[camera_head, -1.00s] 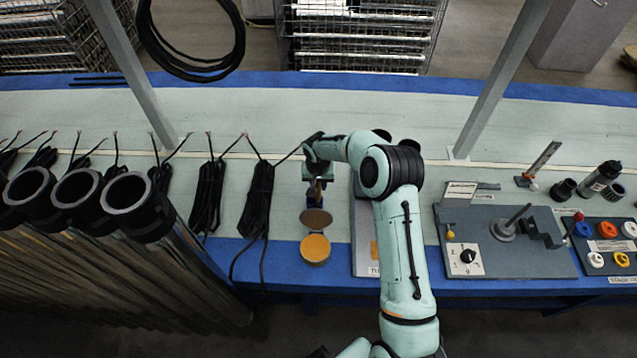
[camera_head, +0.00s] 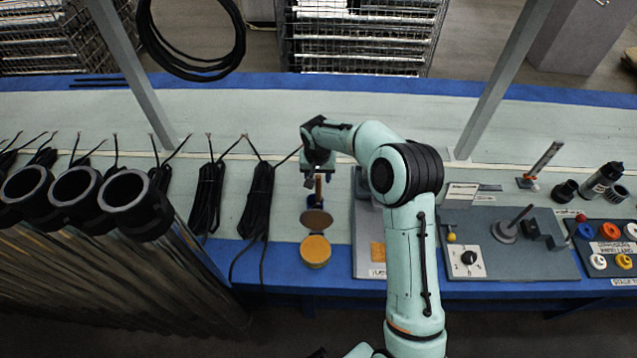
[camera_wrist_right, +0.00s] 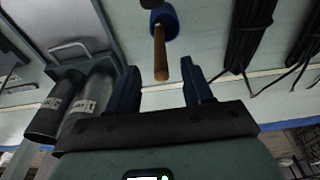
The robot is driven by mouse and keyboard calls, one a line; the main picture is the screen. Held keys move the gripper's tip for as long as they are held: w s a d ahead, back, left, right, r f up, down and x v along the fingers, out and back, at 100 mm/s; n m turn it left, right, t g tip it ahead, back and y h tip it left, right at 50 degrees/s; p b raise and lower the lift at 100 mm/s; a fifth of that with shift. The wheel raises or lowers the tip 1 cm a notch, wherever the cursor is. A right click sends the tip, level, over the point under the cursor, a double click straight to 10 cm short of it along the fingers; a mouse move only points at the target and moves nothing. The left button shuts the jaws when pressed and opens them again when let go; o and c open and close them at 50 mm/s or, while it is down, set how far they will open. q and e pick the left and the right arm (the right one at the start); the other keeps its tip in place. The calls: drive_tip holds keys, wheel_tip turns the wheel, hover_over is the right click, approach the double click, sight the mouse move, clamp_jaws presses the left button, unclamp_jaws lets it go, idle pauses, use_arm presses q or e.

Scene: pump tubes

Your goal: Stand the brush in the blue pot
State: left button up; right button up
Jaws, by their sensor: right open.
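The brush (camera_head: 318,186) has a wooden handle that stands up out of the blue pot (camera_head: 309,202), just behind a brown disc on the bench. In the right wrist view the brush handle (camera_wrist_right: 160,55) rises from the blue pot (camera_wrist_right: 172,22) towards the camera; its bristle end is hidden inside. My right gripper (camera_head: 312,178) is above and beside the handle in the head view. In the right wrist view its two blue fingers (camera_wrist_right: 159,70) are apart, with the handle's end in the gap seen between them and nothing clamped. My left gripper is not in view.
A brown disc (camera_head: 316,219) and a yellow-topped tin (camera_head: 315,251) stand in front of the pot. Black cable bundles (camera_head: 257,197) lie left. A grey board (camera_head: 368,240) and a fixture plate (camera_head: 515,262) lie right. Steel tubes (camera_head: 150,275) stand at the front left.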

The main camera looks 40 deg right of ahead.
drive_tip(key=r, duration=0.5)
drive_tip(key=shift+s+a+r, duration=0.25)
drive_tip(key=shift+a+r, duration=0.05)
drive_tip(key=shift+r, duration=0.1)
drive_tip(key=shift+f, duration=0.1)
